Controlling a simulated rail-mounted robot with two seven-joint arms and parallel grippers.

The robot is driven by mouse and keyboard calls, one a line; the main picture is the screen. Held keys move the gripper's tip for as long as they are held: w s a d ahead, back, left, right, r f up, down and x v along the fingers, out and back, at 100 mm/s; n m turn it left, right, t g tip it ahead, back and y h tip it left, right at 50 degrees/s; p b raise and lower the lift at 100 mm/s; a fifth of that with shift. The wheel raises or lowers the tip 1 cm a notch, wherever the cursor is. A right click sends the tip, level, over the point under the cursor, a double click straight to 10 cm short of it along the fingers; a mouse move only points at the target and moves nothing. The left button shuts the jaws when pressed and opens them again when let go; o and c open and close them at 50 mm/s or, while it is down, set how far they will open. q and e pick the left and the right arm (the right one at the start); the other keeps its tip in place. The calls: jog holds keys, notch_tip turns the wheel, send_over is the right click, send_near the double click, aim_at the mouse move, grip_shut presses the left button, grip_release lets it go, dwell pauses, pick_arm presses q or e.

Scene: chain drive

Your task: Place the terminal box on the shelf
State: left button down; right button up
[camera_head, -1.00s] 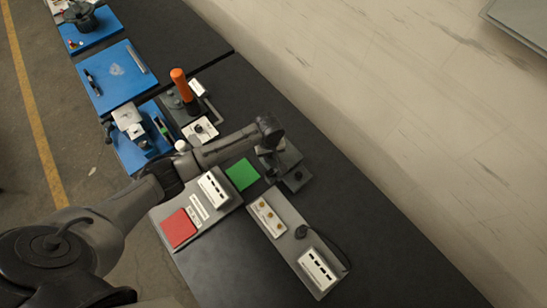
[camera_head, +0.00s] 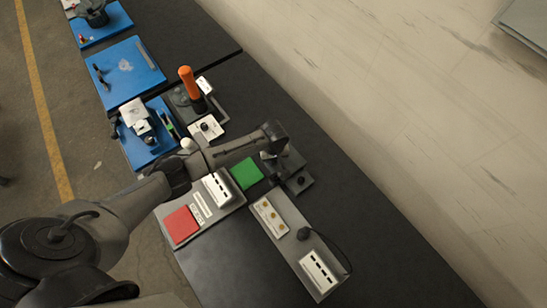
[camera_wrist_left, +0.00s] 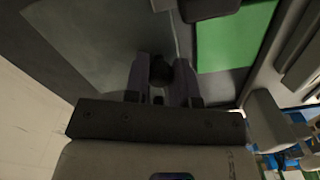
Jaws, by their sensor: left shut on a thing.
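My left gripper (camera_head: 270,158) points down at the grey fixture (camera_head: 291,160) right of the green square pad (camera_head: 246,174). In the left wrist view its fingers (camera_wrist_left: 160,80) are shut on a small dark rounded knob (camera_wrist_left: 160,68). What the knob belongs to is mostly hidden. I cannot tell for sure which thing is the terminal box. White boxes with black slots sit on the panel with the red pad (camera_head: 216,188) and on the long grey plate (camera_head: 319,270). I cannot tell which surface is the shelf. My right gripper is not in view.
Blue mats (camera_head: 125,75) with tools lie at the upper left. An orange-handled upright tool (camera_head: 188,82) stands behind my arm. A red pad (camera_head: 181,224) is on the near panel. The black table (camera_head: 385,230) is clear at the right.

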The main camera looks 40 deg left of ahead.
pick_arm(q)
jog(key=c, duration=0.9)
grip_release()
jog(key=shift+c, duration=0.2)
jog(key=shift+r, duration=0.1)
notch_tip(320, 180, up, 12)
jog(key=s+d+f+m, duration=0.2)
jog(key=s+d, duration=0.1)
jog(key=s+d+f+m, duration=0.1)
jog(key=s, duration=0.1)
jog(key=shift+s+d+t+h, duration=0.15)
jog(key=shift+d+t+h, duration=0.05)
jog(key=shift+t+h, duration=0.1)
jog(key=s+d+m+t, duration=0.1)
jog(key=s+d+m, duration=0.1)
jog(key=s, duration=0.5)
jog(key=s+d+m+t+h, duration=0.1)
jog(key=s+m, duration=0.3)
jog(key=s, duration=0.3)
jog(key=shift+d+f, duration=0.25)
jog(key=shift+d, duration=0.15)
jog(key=shift+o, duration=0.4)
jog(key=s+a+r+m+t+y, duration=0.1)
jog(key=s+a+r+m, duration=0.2)
jog(key=s, duration=0.6)
jog(key=shift+r, duration=0.4)
